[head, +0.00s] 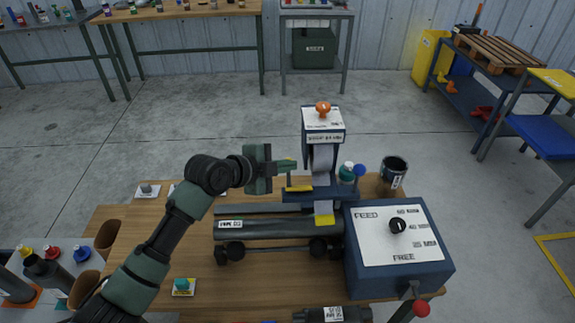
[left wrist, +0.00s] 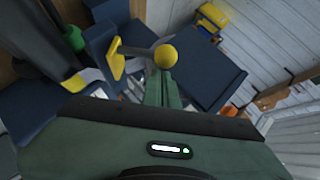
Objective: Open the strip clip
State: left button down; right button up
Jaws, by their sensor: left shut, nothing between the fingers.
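The strip clip shows as a yellow bar (head: 299,188) on a dark blue ledge below the strip dispenser (head: 323,125). In the left wrist view its yellow piece (left wrist: 117,60) joins a grey lever ending in a yellow ball (left wrist: 166,56). A pale strip (head: 322,165) hangs from the dispenser behind the ledge. My left gripper (head: 287,168) is shut and empty, just left of the strip and above the yellow bar. Its fingertips (left wrist: 164,84) are right at the ball; whether they touch it I cannot tell. My right gripper is not in view.
A blue box with a FEED/FREE dial (head: 398,226) stands right of the ledge. A grey muffler tube (head: 265,229) lies in front on the wooden table (head: 130,232).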

pick_arm(q)
jog(key=b+v, duration=0.2)
jog(key=v, duration=0.6)
jog(key=s+a+f+n+g+y, duration=0.1)
jog(key=s+a+f+n+y, duration=0.15)
jog(key=s+f+n, duration=0.35)
jog(key=s+a+f+n+y, duration=0.1)
jog(key=s+a+f+n, duration=0.25)
jog(key=s+f, duration=0.5)
jog(key=s+a+f+n+g+y, duration=0.2)
jog(key=s+a+f+n+y, duration=0.25)
jog(key=s, duration=0.45)
jog(key=s+a+f+n+g+y, duration=0.1)
jog(key=s+a+f+n+g, duration=0.15)
jog(key=s+a+n, duration=0.5)
jog(key=s+f+m, duration=0.1)
jog(key=s+f, duration=0.1)
jog(key=f, duration=1.2)
jog(key=s+f+m, duration=0.1)
jog(key=s+f, duration=0.1)
jog(key=f, duration=1.1)
jog(key=s+a+f+g, duration=0.1)
jog(key=s+a+f, duration=0.2)
jog(key=s+f, duration=1.2)
jog(key=shift+s, duration=0.4)
